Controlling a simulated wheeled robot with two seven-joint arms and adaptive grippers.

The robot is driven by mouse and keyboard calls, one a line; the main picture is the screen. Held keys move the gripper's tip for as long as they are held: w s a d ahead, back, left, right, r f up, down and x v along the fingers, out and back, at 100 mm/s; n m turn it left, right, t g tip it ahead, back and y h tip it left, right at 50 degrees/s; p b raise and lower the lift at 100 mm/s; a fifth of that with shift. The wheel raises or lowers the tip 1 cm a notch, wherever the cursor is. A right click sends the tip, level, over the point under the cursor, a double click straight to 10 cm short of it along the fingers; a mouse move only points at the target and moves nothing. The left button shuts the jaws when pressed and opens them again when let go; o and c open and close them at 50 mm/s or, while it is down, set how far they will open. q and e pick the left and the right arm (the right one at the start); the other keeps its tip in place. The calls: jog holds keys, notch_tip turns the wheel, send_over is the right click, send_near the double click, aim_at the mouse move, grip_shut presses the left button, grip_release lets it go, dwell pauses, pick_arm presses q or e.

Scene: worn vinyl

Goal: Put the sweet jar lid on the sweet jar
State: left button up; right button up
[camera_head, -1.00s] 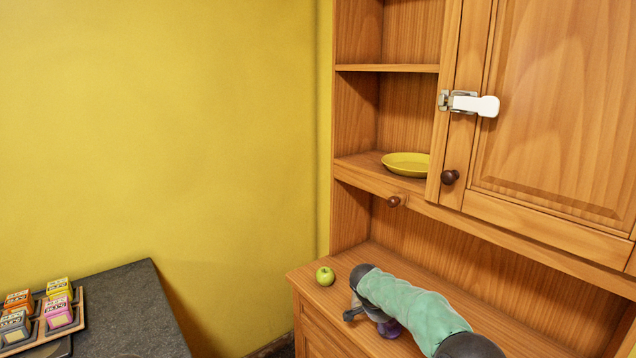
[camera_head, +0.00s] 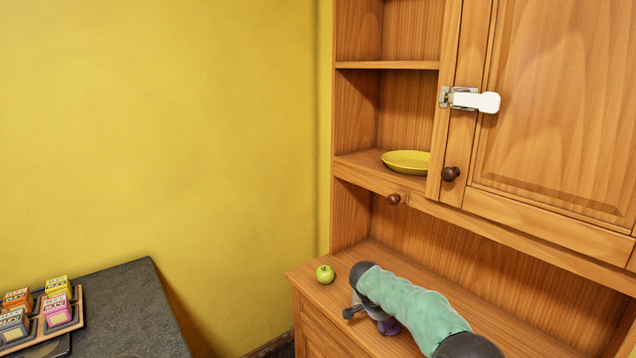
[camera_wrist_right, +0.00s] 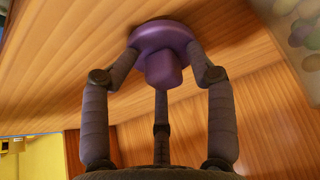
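The purple sweet jar lid (camera_wrist_right: 162,40), a round disc with a thick knob, is against the wooden counter in the right wrist view. The knob points toward my palm. My right gripper (camera_wrist_right: 163,52) has its fingers around the lid, with the tips at its rim; they look closed on it. In the head view my right gripper (camera_head: 370,313) is low over the counter, with a bit of the purple lid (camera_head: 389,327) showing under the arm. A clear container with coloured sweets, seemingly the sweet jar (camera_wrist_right: 300,38), is cut off at the wrist view's upper right. My left gripper is out of view.
A yellow plate (camera_head: 407,162) is on the shelf above. A dark table (camera_head: 130,310) at left holds a tray of small coloured boxes.

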grip_shut()
jog(key=shift+f, duration=0.1)
jog(key=shift+r+p, duration=0.3)
jog(key=shift+r, duration=0.3)
dwell(0.6)
jog(key=shift+r+p, duration=0.8)
jog(key=shift+r, duration=0.9)
